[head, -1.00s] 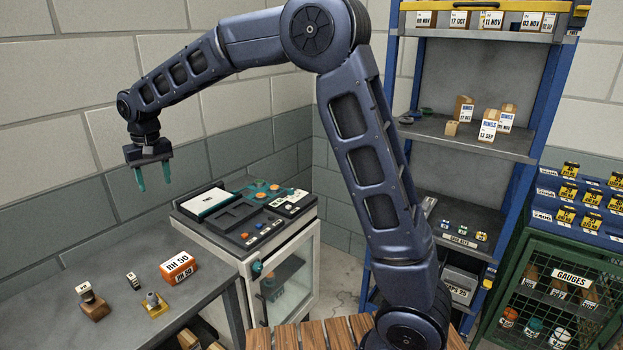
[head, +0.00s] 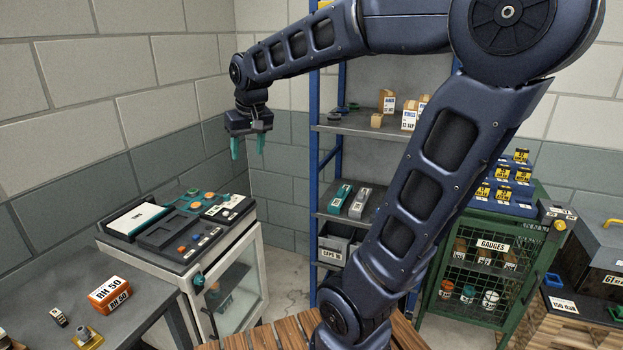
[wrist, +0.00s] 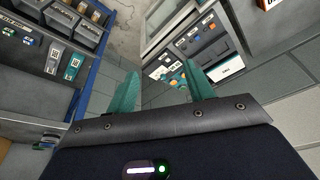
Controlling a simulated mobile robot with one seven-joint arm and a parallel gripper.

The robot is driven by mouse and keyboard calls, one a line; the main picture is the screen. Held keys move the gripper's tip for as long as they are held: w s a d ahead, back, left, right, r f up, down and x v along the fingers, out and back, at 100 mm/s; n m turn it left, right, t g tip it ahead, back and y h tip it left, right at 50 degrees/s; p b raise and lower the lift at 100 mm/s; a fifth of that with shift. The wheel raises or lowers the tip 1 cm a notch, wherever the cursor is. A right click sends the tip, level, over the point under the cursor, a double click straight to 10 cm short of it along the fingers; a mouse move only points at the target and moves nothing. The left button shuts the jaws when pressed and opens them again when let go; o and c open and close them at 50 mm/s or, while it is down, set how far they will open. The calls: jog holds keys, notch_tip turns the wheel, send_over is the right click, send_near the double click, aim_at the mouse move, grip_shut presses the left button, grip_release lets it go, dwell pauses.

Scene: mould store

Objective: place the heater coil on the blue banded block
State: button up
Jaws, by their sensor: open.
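My gripper (head: 248,150) is open and empty, its two teal fingers pointing down in mid-air near the wall corner, above and behind the cabinet top. In the wrist view the open fingers (wrist: 160,72) have nothing between them. I cannot pick out the heater coil for certain in any view. In the head view my arm covers that part of the shelf.
A white cabinet (head: 222,290) with a dark control top stands left of centre. A blue-framed rack (head: 315,200) holds boxes and teal and grey tools (head: 350,200). A grey table (head: 130,325) is at lower left. A green mesh cabinet (head: 480,270) stands right.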

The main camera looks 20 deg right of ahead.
jog(key=s+d+f+m, duration=0.1)
jog(key=s+d+f, duration=0.1)
jog(key=s+d, duration=0.4)
jog(key=s+d+f+m+t+h, duration=0.1)
jog(key=s+d+f, duration=0.2)
jog(key=s+d, duration=0.3)
jog(key=shift+s+d+f, duration=0.3)
jog(key=shift+s+d, duration=0.1)
dwell(0.6)
